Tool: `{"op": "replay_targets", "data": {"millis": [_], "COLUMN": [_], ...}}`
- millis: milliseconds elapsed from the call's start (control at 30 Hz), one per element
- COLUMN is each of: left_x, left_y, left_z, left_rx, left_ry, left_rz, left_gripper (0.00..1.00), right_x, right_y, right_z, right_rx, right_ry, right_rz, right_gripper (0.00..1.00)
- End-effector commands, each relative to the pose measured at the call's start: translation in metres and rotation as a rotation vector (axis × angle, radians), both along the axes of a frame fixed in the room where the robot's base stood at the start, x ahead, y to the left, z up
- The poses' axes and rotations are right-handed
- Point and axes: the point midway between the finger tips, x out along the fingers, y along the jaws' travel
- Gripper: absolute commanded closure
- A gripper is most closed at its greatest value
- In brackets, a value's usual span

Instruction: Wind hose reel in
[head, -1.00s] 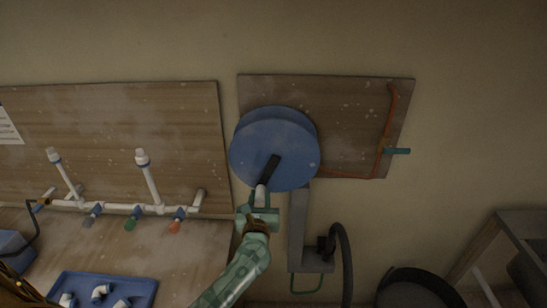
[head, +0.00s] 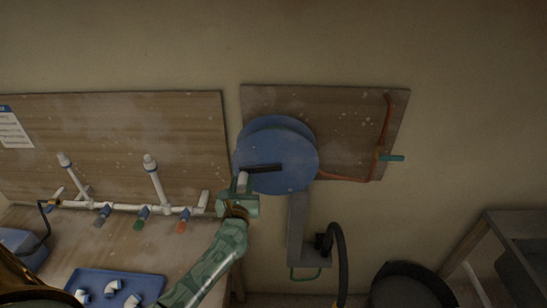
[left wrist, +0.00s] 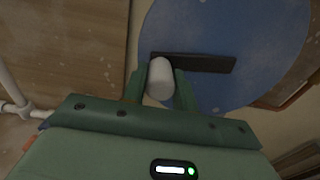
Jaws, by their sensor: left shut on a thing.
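The blue hose reel (head: 292,148) is mounted at the wall in the middle of the head view and fills the top of the left wrist view (left wrist: 225,28). A black crank arm (head: 265,168) lies nearly level across its face. A pale round crank knob (left wrist: 159,78) stands at the crank's left end. My left gripper (head: 241,188) has its green fingers on both sides of the knob and is shut on it; the fingers also show in the left wrist view (left wrist: 160,88). My right gripper is not in view.
A wooden board (head: 345,110) behind the reel carries an orange hose (head: 387,120) and a teal valve handle (head: 397,158). A grey post (head: 297,235) stands below the reel. White pipes (head: 130,208) and a blue tray (head: 110,284) are at left.

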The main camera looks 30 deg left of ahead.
Motion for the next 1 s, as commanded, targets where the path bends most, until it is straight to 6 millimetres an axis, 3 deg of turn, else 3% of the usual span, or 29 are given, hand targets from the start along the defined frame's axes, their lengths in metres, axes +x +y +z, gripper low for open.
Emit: {"op": "replay_targets", "data": {"millis": [33,367,700,1000], "left_x": [0.0,0.0,0.003,0.002], "left_y": [0.0,0.0,-0.006,-0.007], "left_z": [0.007,0.007,0.054,0.051], "left_rx": [0.0,-0.002,-0.002,-0.001], "left_ry": [-0.001,0.001,-0.001,0.003], "left_rz": [-0.002,-0.003,-0.005,-0.005], "left_gripper": [0.95,0.95,0.95,0.95], "right_x": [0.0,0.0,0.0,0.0], "right_y": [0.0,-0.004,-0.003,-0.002], "right_z": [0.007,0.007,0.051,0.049], "right_rx": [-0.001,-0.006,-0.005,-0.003], "right_ry": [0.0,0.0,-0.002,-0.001], "right_rz": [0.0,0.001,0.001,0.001], "right_gripper": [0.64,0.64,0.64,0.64]}}
